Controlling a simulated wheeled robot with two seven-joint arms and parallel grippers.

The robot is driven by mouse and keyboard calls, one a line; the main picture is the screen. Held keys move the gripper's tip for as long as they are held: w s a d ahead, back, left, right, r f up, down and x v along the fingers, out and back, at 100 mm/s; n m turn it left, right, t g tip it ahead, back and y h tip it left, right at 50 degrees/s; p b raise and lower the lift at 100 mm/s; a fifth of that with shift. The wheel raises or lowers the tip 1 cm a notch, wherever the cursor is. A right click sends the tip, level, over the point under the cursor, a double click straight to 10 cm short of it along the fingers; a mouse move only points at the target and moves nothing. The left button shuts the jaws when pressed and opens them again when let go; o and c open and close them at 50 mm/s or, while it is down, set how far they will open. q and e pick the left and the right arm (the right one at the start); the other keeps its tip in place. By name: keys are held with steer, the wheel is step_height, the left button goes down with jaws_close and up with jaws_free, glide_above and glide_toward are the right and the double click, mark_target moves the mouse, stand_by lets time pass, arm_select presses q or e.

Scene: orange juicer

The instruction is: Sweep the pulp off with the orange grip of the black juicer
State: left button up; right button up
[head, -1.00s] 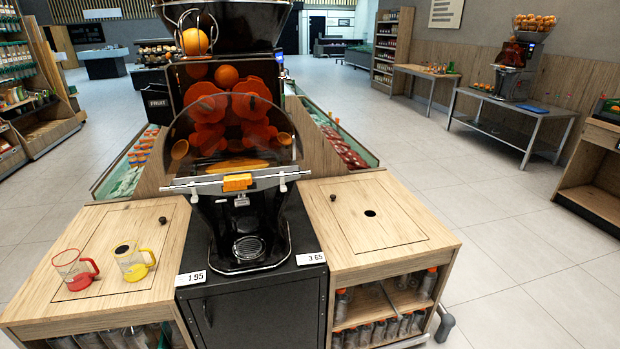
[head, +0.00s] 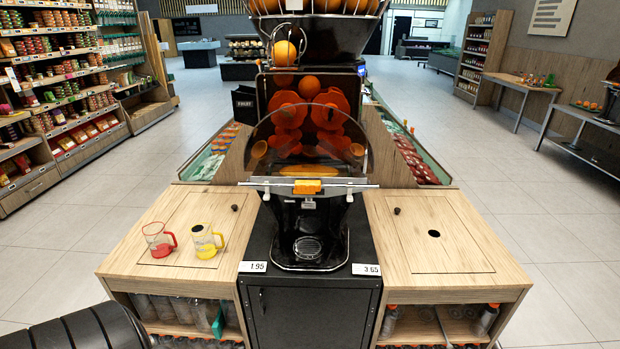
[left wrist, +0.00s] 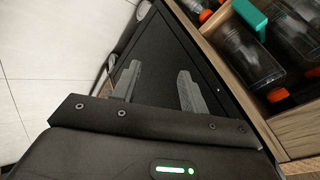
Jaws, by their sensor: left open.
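The black juicer (head: 352,228) stands on the black middle cabinet in the head view, with a tinted clear cover over its red-orange squeezing parts. Its orange grip (head: 308,187) sits at the middle of the metal bar along the cover's lower edge. A strip of yellow-orange pulp (head: 303,170) shows just above the grip, behind the cover. In the left wrist view my left gripper (left wrist: 157,83) is open and empty, its two grey fingers apart in front of a dark panel. It is well away from the orange grip. My right gripper is not in view.
Red (head: 159,240) and yellow (head: 206,241) handled jugs stand on the left wooden counter (head: 180,272). Price tags stand at the black cabinet's front corners. The right counter (head: 450,260) has a hole and a small dark knob. Bottles (left wrist: 247,55) fill the shelf below.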

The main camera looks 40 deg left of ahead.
arm_select(q)
steer(key=w+a+r+m+t+p, duration=0.15)
steer(key=w+a+r, duration=0.35)
steer(key=r, duration=0.5)
steer(key=w+a+r+m+t+p, duration=0.1)
steer(key=w+a+r+m+t, duration=0.15)
steer(key=w+r, duration=0.7)
steer(key=m+t+h+p, duration=0.5)
steer(key=m+t+h, duration=0.15)
steer(key=m, duration=0.35)
glide_toward(304, 187)
steer(key=w, duration=0.2)
steer(key=shift+t+y, duration=0.25)
steer(key=shift+y, duration=0.1)
steer(key=w, duration=0.2)
steer(key=w+d+p, duration=0.1)
steer(key=w, duration=0.2)
steer(key=w+d+p, duration=0.1)
steer(key=w, duration=0.1)
steer(key=shift+w+f, duration=0.2)
steer(key=shift+w, duration=0.1)
steer(key=shift+w+d+f, duration=0.1)
steer(key=shift+w+f, duration=0.05)
steer(key=shift+w, duration=0.6)
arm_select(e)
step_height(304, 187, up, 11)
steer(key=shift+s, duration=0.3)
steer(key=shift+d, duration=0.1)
arm_select(q)
jaws_close()
